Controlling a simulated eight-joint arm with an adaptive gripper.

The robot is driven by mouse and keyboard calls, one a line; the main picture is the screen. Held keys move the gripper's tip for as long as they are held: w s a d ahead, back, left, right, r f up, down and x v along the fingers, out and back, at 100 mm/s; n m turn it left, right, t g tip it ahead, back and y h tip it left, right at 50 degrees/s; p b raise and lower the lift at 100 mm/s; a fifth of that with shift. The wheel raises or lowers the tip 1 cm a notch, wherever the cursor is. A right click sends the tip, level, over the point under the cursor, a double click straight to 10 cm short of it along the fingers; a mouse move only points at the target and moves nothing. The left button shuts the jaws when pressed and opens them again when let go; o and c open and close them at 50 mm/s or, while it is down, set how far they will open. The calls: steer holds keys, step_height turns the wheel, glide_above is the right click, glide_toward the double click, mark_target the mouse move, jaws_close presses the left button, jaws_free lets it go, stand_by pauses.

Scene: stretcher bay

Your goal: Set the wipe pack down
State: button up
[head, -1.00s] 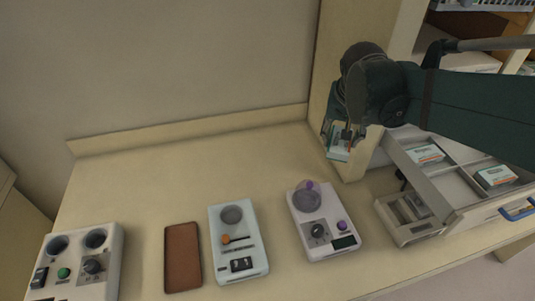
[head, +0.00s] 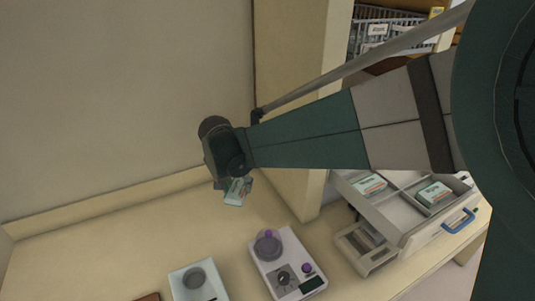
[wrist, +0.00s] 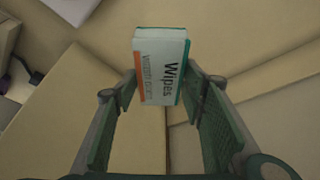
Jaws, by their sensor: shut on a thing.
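The wipe pack (wrist: 162,68) is a small white box with an orange stripe, a teal edge and the word "Wipes". My gripper (wrist: 160,92) is shut on it, with one finger on each side, in the wrist view. In the head view my gripper (head: 228,180) points down and the wipe pack (head: 236,192) hangs beneath it. The pack appears to be above the back part of the beige counter (head: 110,235), left of the upright panel. The wrist and fingers hide part of the pack in the head view.
A white device with a purple-tinted dome (head: 285,268) and another white device (head: 195,284) stand on the counter in front. An open drawer unit (head: 405,225) at the right holds similar packs. An upright beige panel (head: 295,190) stands right of my gripper. The counter's back left is bare.

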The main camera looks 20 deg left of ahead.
steer(key=s+a+f, duration=0.1)
steer(key=a+f, duration=0.2)
steer(key=a, duration=0.2)
steer(key=s+a+f+m+p, duration=0.1)
steer(key=s+a+f, duration=0.1)
steer(key=a, duration=0.4)
steer(key=shift+a+f+p, duration=0.15)
steer(key=shift+f+p, duration=0.15)
steer(key=shift+f, duration=0.45)
steer(key=shift+f, duration=3.1)
steer(key=shift+f, duration=1.9)
steer(key=shift+f+b, duration=0.2)
steer(key=shift+b, duration=0.1)
